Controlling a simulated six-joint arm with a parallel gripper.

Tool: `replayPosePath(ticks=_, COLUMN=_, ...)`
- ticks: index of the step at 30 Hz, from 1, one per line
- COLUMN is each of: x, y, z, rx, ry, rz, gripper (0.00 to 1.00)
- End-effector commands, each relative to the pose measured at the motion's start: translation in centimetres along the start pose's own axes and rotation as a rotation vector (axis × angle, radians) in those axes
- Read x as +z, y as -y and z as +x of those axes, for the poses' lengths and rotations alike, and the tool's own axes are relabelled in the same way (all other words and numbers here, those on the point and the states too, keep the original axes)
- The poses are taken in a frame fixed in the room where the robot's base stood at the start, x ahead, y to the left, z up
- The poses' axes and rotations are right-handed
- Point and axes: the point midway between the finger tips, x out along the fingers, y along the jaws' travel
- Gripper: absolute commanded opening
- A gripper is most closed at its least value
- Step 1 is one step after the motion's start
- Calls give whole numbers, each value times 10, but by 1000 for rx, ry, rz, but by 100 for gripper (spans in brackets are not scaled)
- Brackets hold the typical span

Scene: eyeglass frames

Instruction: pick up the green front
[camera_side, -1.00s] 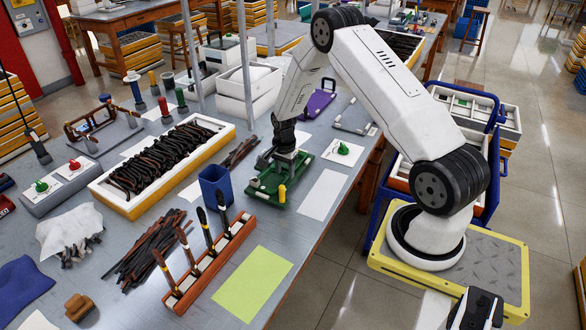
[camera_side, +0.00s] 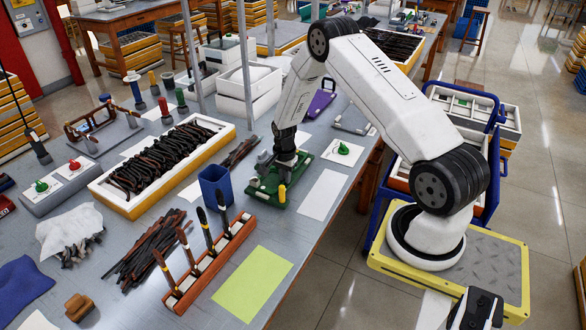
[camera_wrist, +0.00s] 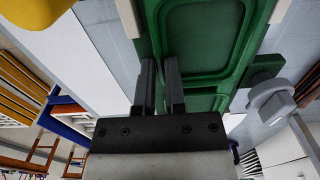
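In the wrist view, the green fixture (camera_wrist: 210,40) has raised rims and recessed pockets. My gripper (camera_wrist: 161,68) shows there as two dark fingers with a narrow gap, over the green surface.
A blue cup (camera_side: 214,186) and an orange rack of upright tools (camera_side: 210,262) stand left of the fixture. A white sheet (camera_side: 322,194) lies to its right. A white card with a green knob (camera_side: 343,150) lies behind. A tray of dark frames (camera_side: 165,165) is farther left.

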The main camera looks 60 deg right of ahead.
Motion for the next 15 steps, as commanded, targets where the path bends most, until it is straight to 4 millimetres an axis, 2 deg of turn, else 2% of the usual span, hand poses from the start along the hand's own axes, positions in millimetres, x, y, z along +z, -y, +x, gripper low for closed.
replayPosePath(ticks=15, x=0, y=0, z=-2, rx=0, ry=0, rz=0, gripper=0)
